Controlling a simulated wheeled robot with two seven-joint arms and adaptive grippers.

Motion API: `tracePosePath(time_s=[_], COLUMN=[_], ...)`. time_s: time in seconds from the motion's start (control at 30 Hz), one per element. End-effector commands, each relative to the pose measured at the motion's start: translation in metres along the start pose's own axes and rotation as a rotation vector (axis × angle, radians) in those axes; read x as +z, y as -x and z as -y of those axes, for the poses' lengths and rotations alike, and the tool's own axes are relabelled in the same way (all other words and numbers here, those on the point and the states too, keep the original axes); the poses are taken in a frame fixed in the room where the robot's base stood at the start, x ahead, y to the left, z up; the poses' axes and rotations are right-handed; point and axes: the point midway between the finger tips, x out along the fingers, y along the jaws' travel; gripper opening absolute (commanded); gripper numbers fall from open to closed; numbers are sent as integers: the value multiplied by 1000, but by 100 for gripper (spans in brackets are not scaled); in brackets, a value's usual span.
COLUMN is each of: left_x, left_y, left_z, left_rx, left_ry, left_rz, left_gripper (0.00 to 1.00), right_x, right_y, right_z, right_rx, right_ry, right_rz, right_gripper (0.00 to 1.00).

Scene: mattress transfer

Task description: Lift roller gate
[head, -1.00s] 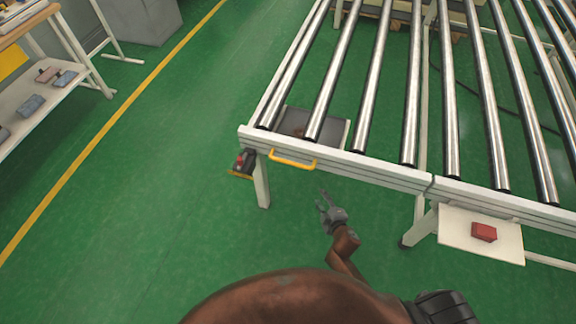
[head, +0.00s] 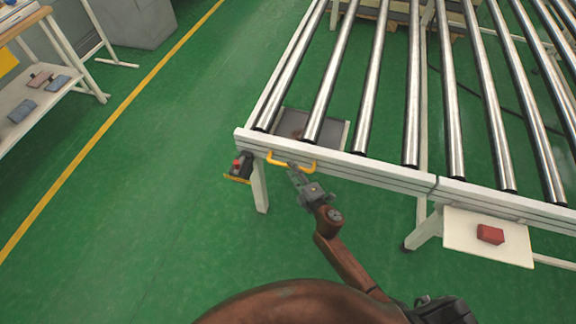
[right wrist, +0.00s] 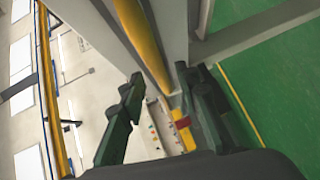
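The roller gate (head: 365,172) is a white-framed section of steel rollers with a yellow handle (head: 277,161) on its front beam, near the left corner. It looks level with the neighbouring section. My right gripper (head: 294,171) is at the handle's right half, just below the beam. In the right wrist view the fingers of my right gripper (right wrist: 158,72) are spread apart. The yellow handle (right wrist: 143,40) runs between and beyond the fingertips there; I cannot tell whether they touch it. My left gripper is not in view.
A black device with a red button (head: 239,166) sits by the left leg. A white shelf (head: 470,238) with a red box (head: 490,234) is at the right. A workbench (head: 40,105) stands at the far left. The green floor between is clear.

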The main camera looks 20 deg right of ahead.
Motion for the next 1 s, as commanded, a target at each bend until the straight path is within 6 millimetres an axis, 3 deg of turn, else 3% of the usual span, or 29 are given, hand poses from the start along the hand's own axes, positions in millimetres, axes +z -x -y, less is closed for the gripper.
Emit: tracePosePath(time_s=[0.23, 0.6, 1.0], left_x=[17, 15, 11], left_y=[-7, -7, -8], left_z=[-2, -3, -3], left_rx=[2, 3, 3], left_ry=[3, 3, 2], left_rz=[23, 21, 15], left_gripper=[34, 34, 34], right_x=[0, 0, 0], right_y=[-30, -35, -35], right_z=[2, 0, 0], right_rx=[-1, 0, -1], right_ry=[-2, -3, -3], right_rz=[0, 1, 1], right_gripper=[30, 29, 2])
